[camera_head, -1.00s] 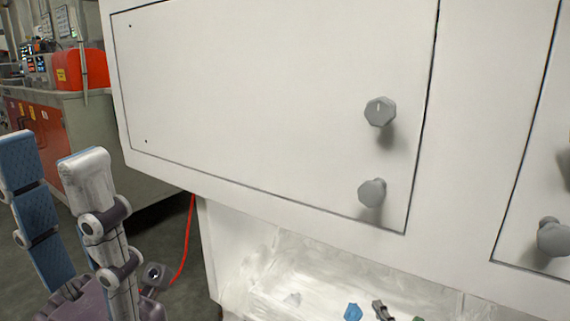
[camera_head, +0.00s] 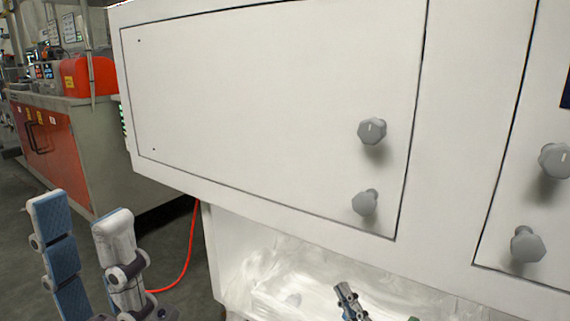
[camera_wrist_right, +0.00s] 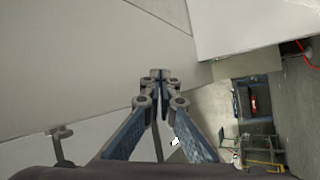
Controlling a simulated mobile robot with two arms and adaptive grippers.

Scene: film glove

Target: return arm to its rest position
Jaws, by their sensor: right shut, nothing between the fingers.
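My left gripper (camera_head: 82,210) is at the lower left of the head view. Its two fingers with blue pads point up and stand apart, with nothing between them. My right gripper (camera_wrist_right: 160,76) is in the middle of the right wrist view, its fingertips together and empty. Its tip shows at the bottom of the head view (camera_head: 349,298), in front of the bay under the white cabinet (camera_head: 250,110). The rest of the right arm is out of the head view.
The white cabinet has grey knobs (camera_head: 372,131) on its closed door. Below it is an open bay (camera_head: 300,270) with clear film-like material. A red cable (camera_head: 190,250) hangs to its left. A red-fronted workbench (camera_head: 48,145) stands at the back left. Grey floor lies between.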

